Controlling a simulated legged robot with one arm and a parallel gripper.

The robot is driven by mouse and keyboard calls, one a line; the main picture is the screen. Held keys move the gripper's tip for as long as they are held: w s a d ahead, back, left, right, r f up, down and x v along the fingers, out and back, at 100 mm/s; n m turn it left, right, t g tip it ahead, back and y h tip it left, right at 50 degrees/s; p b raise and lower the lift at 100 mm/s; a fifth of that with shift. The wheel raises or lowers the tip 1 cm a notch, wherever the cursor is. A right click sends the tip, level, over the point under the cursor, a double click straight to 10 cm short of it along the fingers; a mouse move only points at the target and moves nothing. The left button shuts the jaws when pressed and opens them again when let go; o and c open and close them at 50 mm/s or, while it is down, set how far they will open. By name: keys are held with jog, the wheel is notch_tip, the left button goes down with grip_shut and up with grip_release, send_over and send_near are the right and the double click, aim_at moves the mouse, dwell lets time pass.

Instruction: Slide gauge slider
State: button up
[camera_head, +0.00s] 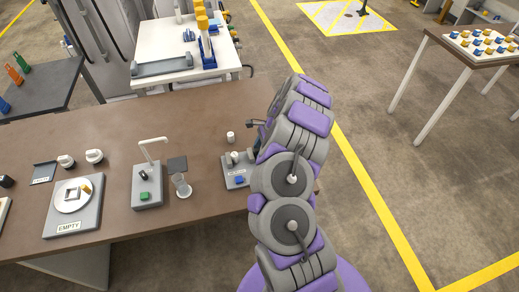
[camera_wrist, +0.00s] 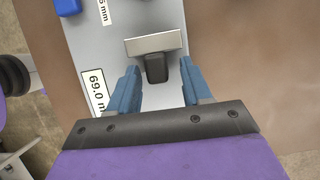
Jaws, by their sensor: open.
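The gauge is a light grey plate (camera_wrist: 120,25) with white printed labels, one reading "69.0 m" with its end cut off. A slider with a silver crossbar (camera_wrist: 153,44) and a dark grey knob (camera_wrist: 156,69) sits on it. My gripper (camera_wrist: 159,67) is open, its blue fingers on either side of the knob with a gap visible on each side. In the head view the gauge plate (camera_head: 231,183) lies near the brown table's right end with a blue block (camera_head: 239,180) on it. My arm hides part of the gauge and most of my gripper there.
On the brown table (camera_head: 110,140), a small cylinder (camera_head: 230,137) stands behind the gauge. A clear cup (camera_head: 182,186) and a grey box with a tap (camera_head: 147,187) stand to its left. A turntable plate marked EMPTY (camera_head: 72,210) is farther left.

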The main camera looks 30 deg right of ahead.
jog(key=p+v, duration=0.3)
jog(key=v, duration=1.3)
jog(key=shift+d+r, duration=0.25)
jog(key=shift+d, duration=0.1)
